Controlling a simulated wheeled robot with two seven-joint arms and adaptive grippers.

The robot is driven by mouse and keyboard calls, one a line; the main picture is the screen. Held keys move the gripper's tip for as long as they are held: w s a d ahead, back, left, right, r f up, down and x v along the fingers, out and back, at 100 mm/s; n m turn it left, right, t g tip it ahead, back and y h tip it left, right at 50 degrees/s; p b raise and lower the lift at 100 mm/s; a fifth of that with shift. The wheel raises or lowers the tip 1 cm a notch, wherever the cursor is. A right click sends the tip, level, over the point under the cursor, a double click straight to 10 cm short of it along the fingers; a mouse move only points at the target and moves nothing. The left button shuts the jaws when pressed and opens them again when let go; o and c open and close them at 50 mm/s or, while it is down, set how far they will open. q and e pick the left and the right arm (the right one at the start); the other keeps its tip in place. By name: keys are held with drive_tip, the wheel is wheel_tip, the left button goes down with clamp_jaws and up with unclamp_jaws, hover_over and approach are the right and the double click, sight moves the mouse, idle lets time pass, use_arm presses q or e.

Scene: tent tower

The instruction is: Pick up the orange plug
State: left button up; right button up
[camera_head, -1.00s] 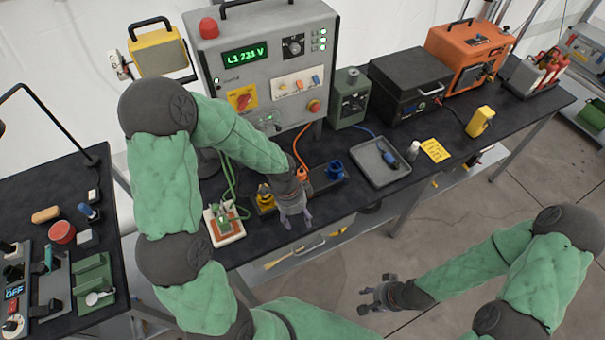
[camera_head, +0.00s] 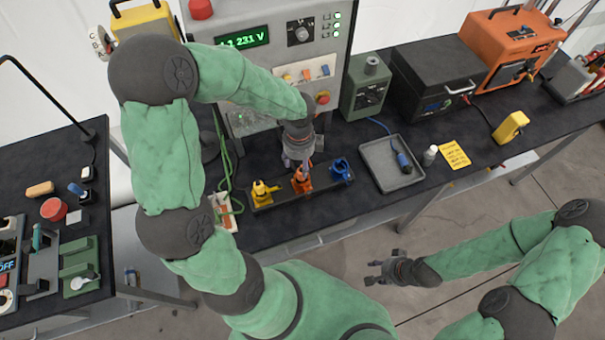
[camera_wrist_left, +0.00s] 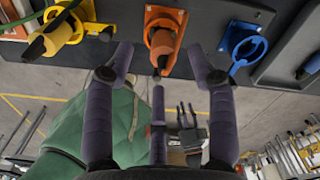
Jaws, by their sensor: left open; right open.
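My right gripper (camera_head: 372,270) is open and empty, off the bench over the floor.
The power cabinet (camera_head: 255,90) stands close behind my left arm.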

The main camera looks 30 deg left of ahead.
use_arm(q)
drive_tip(key=shift+f, duration=0.3)
drive_tip(key=shift+s+d+f, duration=0.1)
drive_tip(key=shift+f, duration=0.25)
drive_tip(key=f, duration=0.1)
drive_tip(key=f+b, duration=0.1)
drive_tip(key=f, duration=0.2)
drive_tip(key=shift+d+f+b, duration=0.25)
drive_tip(key=shift+b, duration=0.05)
clamp_jaws()
